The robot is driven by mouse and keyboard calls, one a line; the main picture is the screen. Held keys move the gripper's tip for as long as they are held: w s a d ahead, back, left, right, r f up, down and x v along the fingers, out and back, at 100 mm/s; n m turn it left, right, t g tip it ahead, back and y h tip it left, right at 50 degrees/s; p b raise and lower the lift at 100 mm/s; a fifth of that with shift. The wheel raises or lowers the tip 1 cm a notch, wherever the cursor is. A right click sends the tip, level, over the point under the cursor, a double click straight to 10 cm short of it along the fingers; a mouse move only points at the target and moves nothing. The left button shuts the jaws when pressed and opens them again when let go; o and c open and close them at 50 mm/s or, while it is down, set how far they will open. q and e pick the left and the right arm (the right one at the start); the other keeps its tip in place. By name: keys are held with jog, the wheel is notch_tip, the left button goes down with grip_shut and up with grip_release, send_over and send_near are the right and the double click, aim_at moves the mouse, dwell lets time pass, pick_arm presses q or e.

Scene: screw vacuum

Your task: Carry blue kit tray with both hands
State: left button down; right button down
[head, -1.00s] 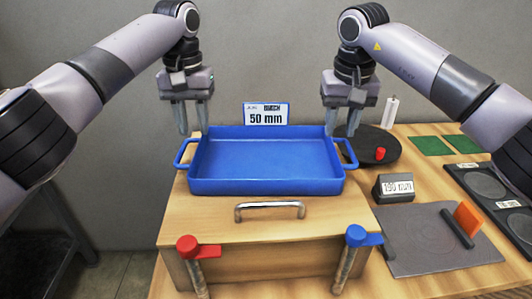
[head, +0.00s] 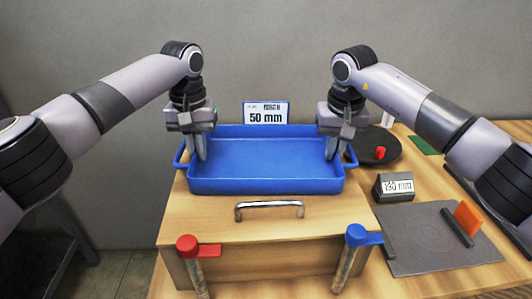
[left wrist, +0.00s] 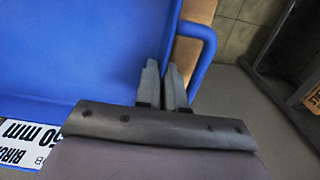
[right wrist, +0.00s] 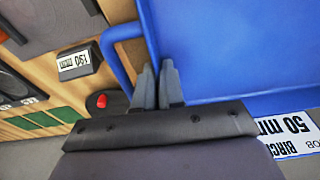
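The blue kit tray (head: 265,186) sits level on the wooden box, empty, with a loop handle at each side. My left gripper (head: 200,147) is at the tray's left end, its fingers close together with the side wall's rim between them, inboard of the handle; the left wrist view shows these fingers (left wrist: 163,84) at the rim. My right gripper (head: 334,146) is at the right end in the same way, and its fingers (right wrist: 158,84) show close together on the rim in the right wrist view. The lower fingertips are partly hidden by the tray wall.
The wooden box (head: 220,224) has a metal handle (head: 270,206) and red (head: 188,246) and blue (head: 358,236) clamps in front. A 50 mm sign (head: 266,113) stands behind the tray.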

pick_arm(q)
jog(key=shift+r, duration=0.1)
pick_arm(e)
jog(key=shift+r, duration=0.1)
